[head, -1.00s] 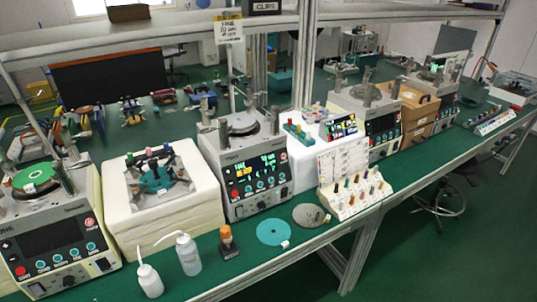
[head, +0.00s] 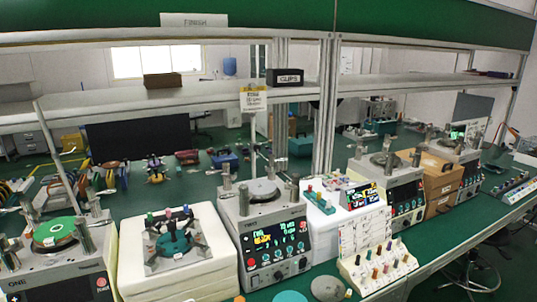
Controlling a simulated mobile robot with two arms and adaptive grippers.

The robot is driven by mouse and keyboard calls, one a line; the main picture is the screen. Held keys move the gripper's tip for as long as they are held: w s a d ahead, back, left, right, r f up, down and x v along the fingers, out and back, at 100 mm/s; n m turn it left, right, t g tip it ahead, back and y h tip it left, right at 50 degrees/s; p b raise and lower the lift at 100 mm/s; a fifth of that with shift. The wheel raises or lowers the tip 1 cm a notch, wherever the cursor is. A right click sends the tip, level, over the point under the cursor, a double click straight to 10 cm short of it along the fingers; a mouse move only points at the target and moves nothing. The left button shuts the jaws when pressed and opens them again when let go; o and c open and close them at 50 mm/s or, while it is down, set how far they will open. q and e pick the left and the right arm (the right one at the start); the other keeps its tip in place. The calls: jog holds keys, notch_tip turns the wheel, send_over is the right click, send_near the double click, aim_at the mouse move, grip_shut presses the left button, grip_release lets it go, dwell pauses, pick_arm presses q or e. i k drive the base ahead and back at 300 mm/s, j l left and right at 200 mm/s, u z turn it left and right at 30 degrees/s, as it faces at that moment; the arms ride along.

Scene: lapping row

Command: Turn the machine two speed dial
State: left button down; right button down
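Machine two (head: 240,228) is the grey lapping machine in the middle of the bench, with a round plate (head: 263,190) and upright posts on top. Its front panel has a lit screen (head: 262,239) with yellow and white text. A red button and small teal-ringed controls sit beside and below the screen. Dark round knobs (head: 278,276) sit along the lower front edge. The lettering is too small to tell which is the speed dial or where it points. Neither of my grippers is in view.
Machine one (head: 62,262) with a green plate stands at the left. A white foam block (head: 190,275) with a fixture lies between the machines. Right of machine two is a rack of coloured pegs (head: 378,272). Shelves (head: 200,98) run above the bench.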

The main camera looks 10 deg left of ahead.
aim_at(277, 275)
jog(key=u, duration=0.45)
jog(key=i+l+u, duration=0.15)
jog(key=l+u, duration=0.25)
jog(key=l, duration=0.15)
jog(key=l+u, duration=0.4)
jog(key=l, duration=0.15)
jog(key=l+u, duration=0.4)
jog(key=l, duration=0.2)
